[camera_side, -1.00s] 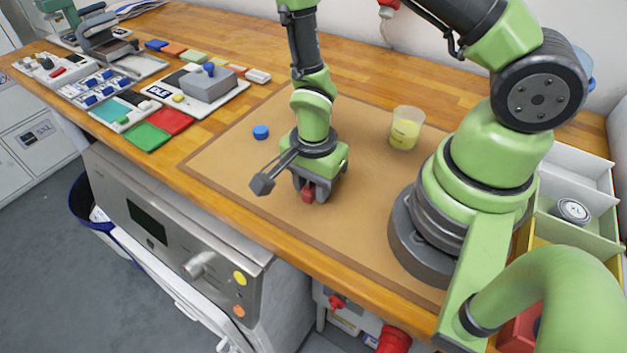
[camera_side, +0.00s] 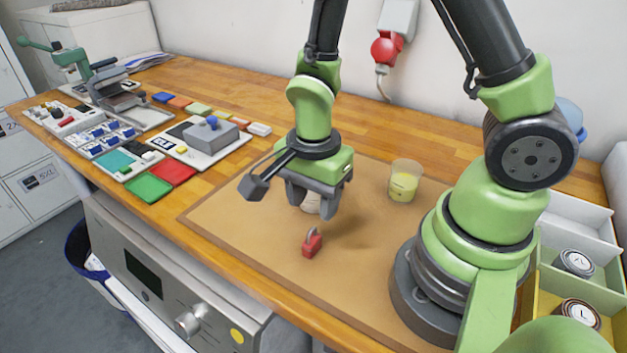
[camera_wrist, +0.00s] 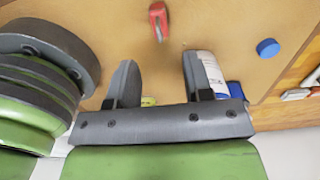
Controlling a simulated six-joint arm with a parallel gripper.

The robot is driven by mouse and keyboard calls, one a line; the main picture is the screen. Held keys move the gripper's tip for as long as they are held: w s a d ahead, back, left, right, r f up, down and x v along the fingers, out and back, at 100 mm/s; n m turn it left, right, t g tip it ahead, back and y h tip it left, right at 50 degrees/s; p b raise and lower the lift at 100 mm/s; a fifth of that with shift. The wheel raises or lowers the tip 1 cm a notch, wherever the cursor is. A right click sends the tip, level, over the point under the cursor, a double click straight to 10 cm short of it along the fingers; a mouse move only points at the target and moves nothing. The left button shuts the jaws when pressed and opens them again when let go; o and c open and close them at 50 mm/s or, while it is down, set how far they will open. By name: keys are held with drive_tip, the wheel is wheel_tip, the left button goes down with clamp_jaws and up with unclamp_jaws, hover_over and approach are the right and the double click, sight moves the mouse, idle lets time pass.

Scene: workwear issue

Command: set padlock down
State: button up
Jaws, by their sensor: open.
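The red padlock (camera_side: 312,243) stands on the brown mat (camera_side: 250,232) with its grey shackle up, in the side view. My gripper (camera_side: 316,212) is above and behind it, apart from it, with its jaws spread and empty. In the wrist view the padlock (camera_wrist: 157,17) lies at the top, beyond the open fingertips of my gripper (camera_wrist: 158,72). Nothing is between the fingers at the padlock's place.
A cup with yellow contents (camera_side: 404,182) stands on the mat to the right. A whitish object (camera_side: 311,203) shows partly behind my gripper. A blue cap (camera_wrist: 267,48) lies on the mat in the wrist view. Bins (camera_side: 577,235) stand at the right. The front mat is clear.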

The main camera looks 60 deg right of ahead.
drive_tip(key=shift+r, duration=1.5)
drive_tip(key=s+r+n+t+y, duration=0.1)
drive_tip(key=s+r+n+t, duration=0.2)
drive_tip(key=r+n, duration=0.4)
drive_tip(key=s+r+n+t+y, duration=0.1)
drive_tip(key=s+r+n+t, duration=0.3)
drive_tip(key=r+n, duration=0.3)
wheel_tip(320, 180, up, 5)
drive_tip(key=shift+s+d+f, duration=0.15)
drive_tip(key=shift+s+d, duration=0.2)
drive_tip(key=shift+d, duration=0.1)
